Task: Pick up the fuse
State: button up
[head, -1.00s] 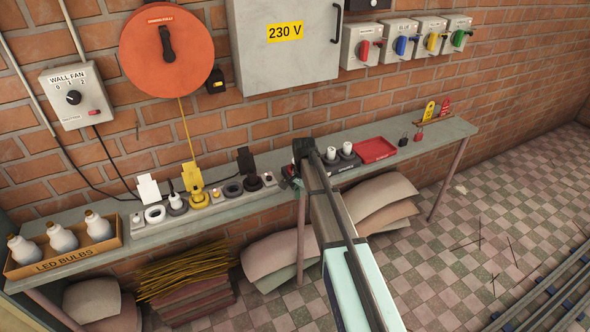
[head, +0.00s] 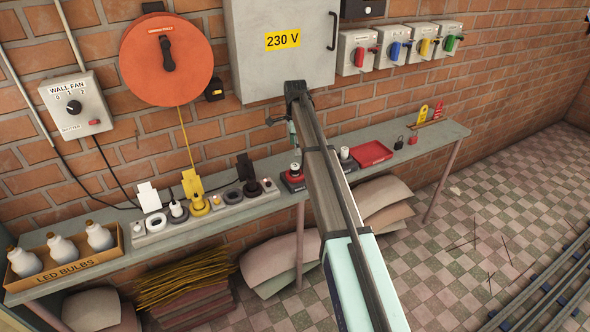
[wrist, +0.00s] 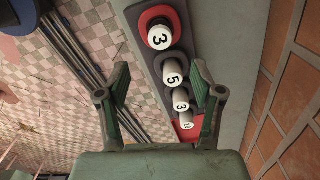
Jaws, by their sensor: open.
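Several white-capped fuses stand in a row on a dark holder strip (wrist: 187,60) in the wrist view. The nearest fuse (wrist: 159,36), marked 3, has a red ring around its base. Beyond it are a fuse marked 5 (wrist: 173,72), another marked 3 (wrist: 181,99) and a last one (wrist: 188,122) by a red surface. In the head view one fuse (head: 295,168) shows left of my arm and another (head: 344,153) to its right; my arm hides the space between. My gripper (wrist: 161,78) is open and empty, its fingers above the row. It shows in the head view (head: 281,122) above the shelf.
The narrow shelf (head: 232,208) also carries a red tray (head: 374,153), padlocks, a strip of sockets and plugs (head: 160,229), and a box of LED bulbs (head: 68,270). The 230 V cabinet (head: 283,50) and brick wall stand close behind my gripper.

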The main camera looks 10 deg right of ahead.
aim_at(295, 165)
jog(key=shift+f+p, duration=2.05)
jog(key=shift+f, duration=3.55)
jog(key=c, duration=1.2)
